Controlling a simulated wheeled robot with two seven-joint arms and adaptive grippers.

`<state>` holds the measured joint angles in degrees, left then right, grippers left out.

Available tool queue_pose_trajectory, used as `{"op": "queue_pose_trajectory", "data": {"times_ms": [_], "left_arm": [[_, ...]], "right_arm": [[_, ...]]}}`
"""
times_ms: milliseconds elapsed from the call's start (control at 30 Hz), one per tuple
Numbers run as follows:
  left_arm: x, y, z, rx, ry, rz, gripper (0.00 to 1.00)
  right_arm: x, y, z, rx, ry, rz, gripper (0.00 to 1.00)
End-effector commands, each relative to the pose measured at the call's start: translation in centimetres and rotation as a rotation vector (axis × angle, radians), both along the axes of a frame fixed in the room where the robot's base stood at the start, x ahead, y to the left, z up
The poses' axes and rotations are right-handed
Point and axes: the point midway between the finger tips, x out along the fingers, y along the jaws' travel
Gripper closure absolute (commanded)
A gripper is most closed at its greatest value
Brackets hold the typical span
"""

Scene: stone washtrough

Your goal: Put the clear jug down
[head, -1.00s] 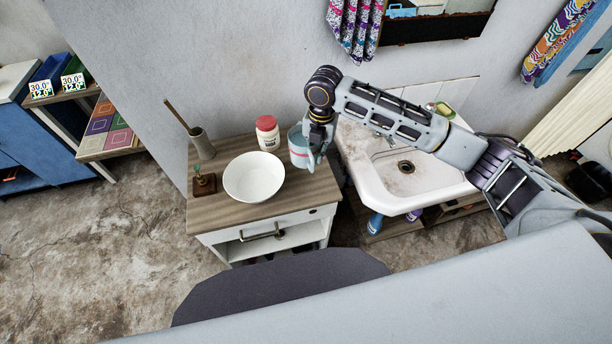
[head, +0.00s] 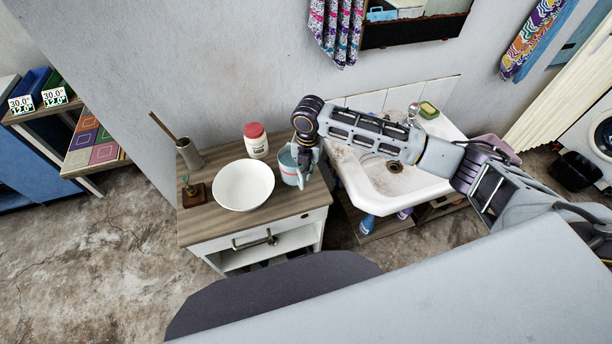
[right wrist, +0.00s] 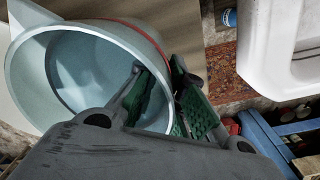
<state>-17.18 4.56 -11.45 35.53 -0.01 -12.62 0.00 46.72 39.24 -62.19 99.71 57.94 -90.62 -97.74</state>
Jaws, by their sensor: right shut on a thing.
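The clear jug (head: 287,163), pale blue-green and see-through with a red band, is upright at the right end of the wooden cabinet top (head: 225,228). My right gripper (head: 303,170) is shut on the jug's right side. In the right wrist view the jug (right wrist: 85,70) fills the upper left, its open mouth facing the camera and empty. The green-padded fingers (right wrist: 165,98) of my right gripper are at its wall, one inside the rim and one outside. I cannot tell whether the jug's base touches the cabinet top. My left gripper is not in view.
A white bowl (head: 243,185) is just left of the jug. A red-lidded jar (head: 255,140) stands behind. A brush holder (head: 189,153) and a brown dispenser (head: 193,195) are at the left. The white sink (head: 410,185) is to the right. The cabinet's front strip is bare.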

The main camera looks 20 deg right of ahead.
Motion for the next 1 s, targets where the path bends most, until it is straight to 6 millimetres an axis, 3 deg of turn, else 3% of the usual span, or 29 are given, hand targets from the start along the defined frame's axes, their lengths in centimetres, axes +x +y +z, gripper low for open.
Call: {"op": "queue_pose_trajectory", "data": {"times_ms": [500,933,967,1000], "left_arm": [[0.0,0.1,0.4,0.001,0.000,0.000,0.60],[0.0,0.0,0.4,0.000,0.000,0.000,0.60],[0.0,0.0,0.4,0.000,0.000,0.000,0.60],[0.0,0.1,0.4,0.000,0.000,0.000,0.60]], "right_arm": [[0.0,0.0,-3.6,0.000,-0.001,0.000,1.00],[0.0,0.0,-3.9,0.001,-0.002,0.000,1.00],[0.0,0.0,-3.9,0.000,0.000,0.000,0.86],[0.0,0.0,-3.9,0.000,0.000,0.000,0.81]]}}
